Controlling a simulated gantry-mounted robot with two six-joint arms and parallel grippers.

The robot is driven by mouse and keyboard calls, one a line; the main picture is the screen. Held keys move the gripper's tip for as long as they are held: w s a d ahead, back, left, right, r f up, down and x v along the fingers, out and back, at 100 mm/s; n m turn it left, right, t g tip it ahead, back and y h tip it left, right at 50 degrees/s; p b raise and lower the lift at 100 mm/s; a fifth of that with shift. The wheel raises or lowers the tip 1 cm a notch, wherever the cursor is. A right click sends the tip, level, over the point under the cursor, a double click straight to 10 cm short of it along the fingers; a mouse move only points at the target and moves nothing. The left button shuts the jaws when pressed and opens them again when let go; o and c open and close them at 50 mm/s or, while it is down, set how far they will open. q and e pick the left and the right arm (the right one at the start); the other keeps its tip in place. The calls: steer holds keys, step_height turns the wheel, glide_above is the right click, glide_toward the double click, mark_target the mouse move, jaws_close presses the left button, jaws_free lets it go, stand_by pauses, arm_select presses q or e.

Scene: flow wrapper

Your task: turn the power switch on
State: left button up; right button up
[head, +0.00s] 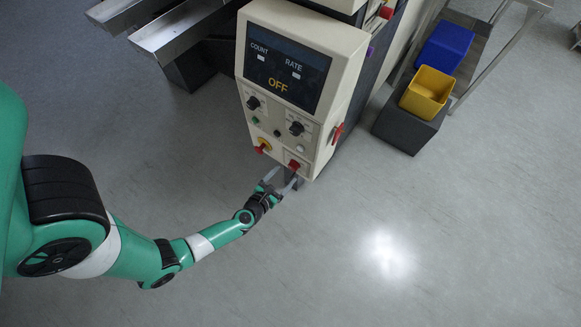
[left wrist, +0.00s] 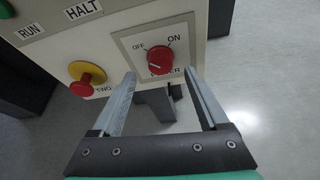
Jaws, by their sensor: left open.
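The power switch (left wrist: 160,58) is a red rotary knob on a white plate marked OFF, ON and POWER. Its white pointer mark is on the lower left side. In the head view the red knob (head: 294,164) is at the bottom right of the control panel, whose display (head: 286,76) reads OFF. My left gripper (head: 281,179) is open at the panel's lower edge, just below the knob. In the left wrist view its two fingers (left wrist: 158,92) are spread wide, with the knob beyond and between them, apart from both. My right gripper is not in view.
A red mushroom button (left wrist: 83,86) on a yellow base sits left of the switch, close to the left finger. Black knobs (head: 296,128) are above on the panel. Metal chutes (head: 180,30) are at upper left; a yellow bin (head: 427,90) and blue bin (head: 445,46) stand right. The front floor is clear.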

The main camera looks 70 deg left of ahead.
mark_target(292, 168)
arm_select(q)
steer(key=b+x, duration=0.1)
steer(key=x, duration=0.4)
steer(key=shift+w, duration=0.15)
jaws_close()
